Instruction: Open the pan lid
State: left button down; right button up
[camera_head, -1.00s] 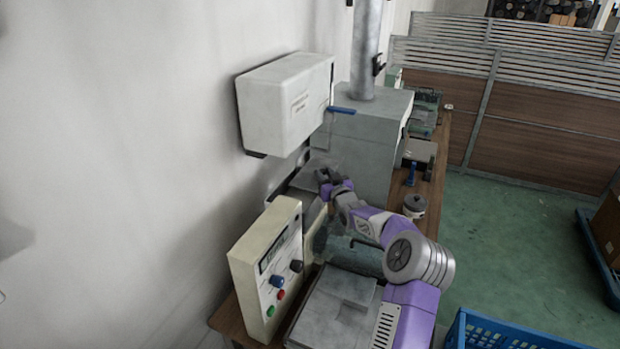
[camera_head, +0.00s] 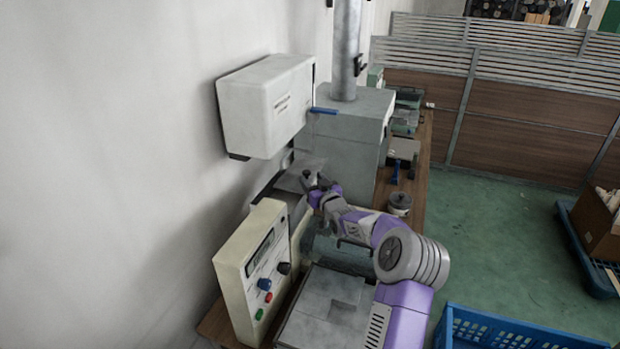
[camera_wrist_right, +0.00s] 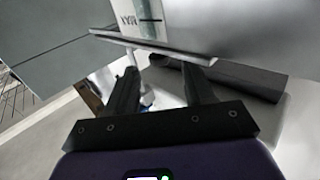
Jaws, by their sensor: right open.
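A flat grey metal plate (camera_head: 299,173), which I take to be the pan lid, sits against the wall side of the bench, below the white wall box. In the right wrist view the plate (camera_wrist_right: 215,28) is tilted, and its edge runs just past my fingertips. My right gripper (camera_head: 314,181) is at the plate's near right edge. Its two fingers are apart in the right wrist view (camera_wrist_right: 163,72), with nothing seen between them but the background. I cannot tell whether they touch the edge. What lies under the plate is mostly hidden. My left gripper is out of view.
A cream control box (camera_head: 250,270) with coloured buttons stands nearer on the left. The white wall box (camera_head: 265,105) overhangs from above. A large grey cabinet (camera_head: 350,135) stands behind the gripper. A small round pot (camera_head: 400,204) and a blue crate (camera_head: 500,332) are to the right.

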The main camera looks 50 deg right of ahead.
jog(key=shift+v, duration=2.4)
